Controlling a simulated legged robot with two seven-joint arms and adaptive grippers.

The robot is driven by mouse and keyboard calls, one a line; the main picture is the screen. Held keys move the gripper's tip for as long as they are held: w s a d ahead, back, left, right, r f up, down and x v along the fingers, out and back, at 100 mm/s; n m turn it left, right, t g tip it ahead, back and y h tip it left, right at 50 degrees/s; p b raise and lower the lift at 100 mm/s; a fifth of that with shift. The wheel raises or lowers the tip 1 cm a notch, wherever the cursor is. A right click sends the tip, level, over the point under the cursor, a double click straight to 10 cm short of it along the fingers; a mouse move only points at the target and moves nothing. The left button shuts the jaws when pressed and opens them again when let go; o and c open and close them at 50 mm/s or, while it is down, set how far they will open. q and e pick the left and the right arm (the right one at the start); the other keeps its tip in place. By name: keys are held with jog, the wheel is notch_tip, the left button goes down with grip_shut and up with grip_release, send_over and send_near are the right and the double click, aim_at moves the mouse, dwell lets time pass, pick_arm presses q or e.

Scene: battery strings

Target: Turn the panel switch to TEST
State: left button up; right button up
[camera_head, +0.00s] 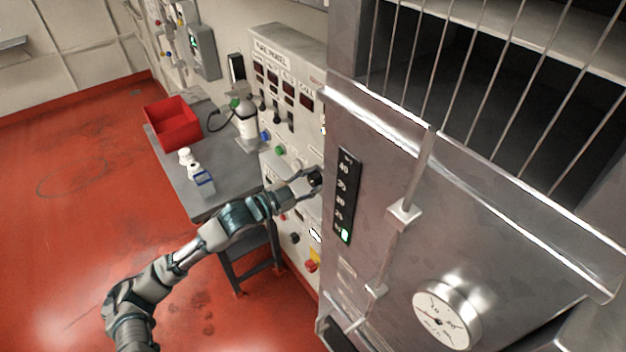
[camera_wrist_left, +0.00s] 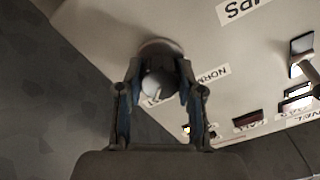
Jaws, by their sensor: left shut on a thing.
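The panel (camera_head: 282,108) is a pale upright board with displays, buttons and levers, left of the grey cabinet. The switch (camera_head: 316,178) is a dark round knob on it, partly hidden by my fingers and the cabinet edge. In the left wrist view the switch knob (camera_wrist_left: 160,86) sits between my two fingers, close to a label reading NORM (camera_wrist_left: 209,77). A second label by the knob is mostly covered. My left gripper (camera_head: 308,182) is shut on the knob; it also shows in the left wrist view (camera_wrist_left: 160,92). My right gripper is not in view.
The grey cabinet (camera_head: 385,170), with bars, a rail and a round gauge (camera_head: 447,313), stands close right of my gripper. Red floor is open at left.

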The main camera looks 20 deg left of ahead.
pick_arm(q)
jog(key=shift+f, duration=0.35)
jog(key=o, duration=1.2)
jog(key=shift+c, duration=0.2)
jog(key=shift+w+r, duration=0.1)
jog(key=shift+w, duration=0.05)
jog(key=shift+a, duration=0.15)
jog(key=v, duration=1.1)
jog(key=shift+s+a, duration=0.3)
